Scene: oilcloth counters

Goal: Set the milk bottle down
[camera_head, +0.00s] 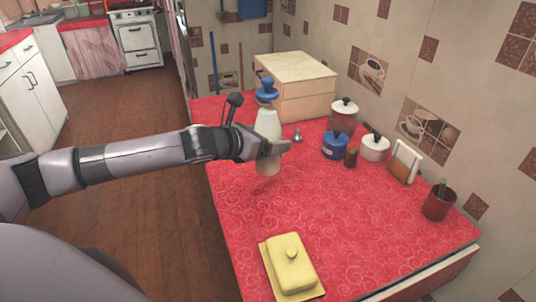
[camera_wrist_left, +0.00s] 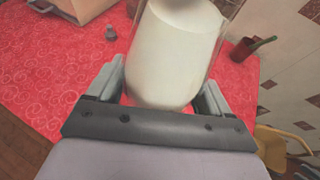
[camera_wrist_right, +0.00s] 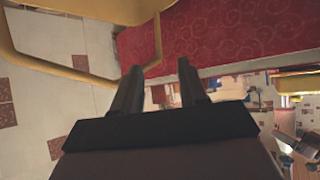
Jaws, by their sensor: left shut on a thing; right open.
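The milk bottle (camera_head: 268,122) is clear with white milk in it and a blue cap. It is upright over the red counter (camera_head: 225,200), near its left edge. I cannot tell whether its base touches the cloth. My left gripper (camera_head: 268,150) is shut around the bottle's lower body and hides part of it. In the left wrist view the bottle (camera_wrist_left: 175,55) sits between the two fingers (camera_wrist_left: 162,88). My right gripper shows only in the right wrist view (camera_wrist_right: 160,82), open and empty, with the counter's red side beyond it.
A yellow butter dish (camera_head: 292,262) stands at the counter's front. A wooden box (camera_head: 300,85) is behind the bottle. A blue pot (camera_head: 335,146), a white pot (camera_head: 374,148), a napkin holder (camera_head: 404,162) and a red cup (camera_head: 439,202) line the wall. The middle of the counter is clear.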

